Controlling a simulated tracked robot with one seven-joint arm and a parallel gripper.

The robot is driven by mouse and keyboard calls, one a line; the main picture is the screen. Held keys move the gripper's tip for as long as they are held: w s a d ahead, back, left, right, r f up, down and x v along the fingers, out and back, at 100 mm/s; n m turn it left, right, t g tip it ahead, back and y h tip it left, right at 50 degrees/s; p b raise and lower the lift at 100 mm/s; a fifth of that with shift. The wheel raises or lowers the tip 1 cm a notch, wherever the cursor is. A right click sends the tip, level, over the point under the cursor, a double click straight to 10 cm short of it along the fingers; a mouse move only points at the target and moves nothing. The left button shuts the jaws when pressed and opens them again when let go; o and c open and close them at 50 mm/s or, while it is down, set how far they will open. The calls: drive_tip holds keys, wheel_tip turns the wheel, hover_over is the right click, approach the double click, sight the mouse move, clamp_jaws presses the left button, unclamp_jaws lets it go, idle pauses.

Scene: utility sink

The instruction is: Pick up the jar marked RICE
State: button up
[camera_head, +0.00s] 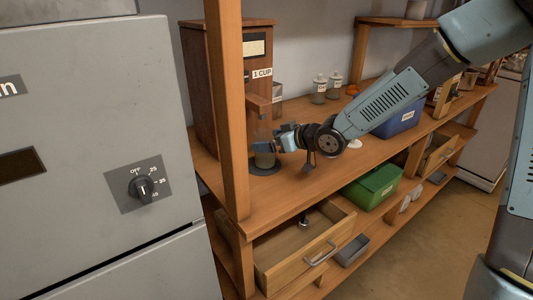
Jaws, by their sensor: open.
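Two small lidded jars with pale labels, a left one (319,89) and a right one (334,85), stand upright on the wooden counter against the back wall. Their lettering is too small to read, so I cannot tell which, if either, says RICE. Another container with a label (277,104) stands left of them, partly behind the dispenser. My gripper (262,146) is left of and nearer than these jars, below the dispenser spout. It is open, at a small cup-like container (265,160) on a dark round pad. I cannot tell whether they touch.
A brown wooden dispenser (204,82) marked 1 CUP stands behind a wooden post (229,120). A blue bin (398,121) is right on the counter. Below are a green box (371,187) and an open drawer (302,245). A grey cabinet (85,90) fills the left.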

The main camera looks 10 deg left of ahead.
drive_tip(key=shift+w+a+f, duration=0.15)
drive_tip(key=shift+a+f, duration=0.05)
drive_tip(key=shift+a, duration=0.15)
drive_tip(key=c, duration=1.2)
drive_tip(key=shift+c, duration=0.3)
drive_tip(key=shift+r, duration=0.2)
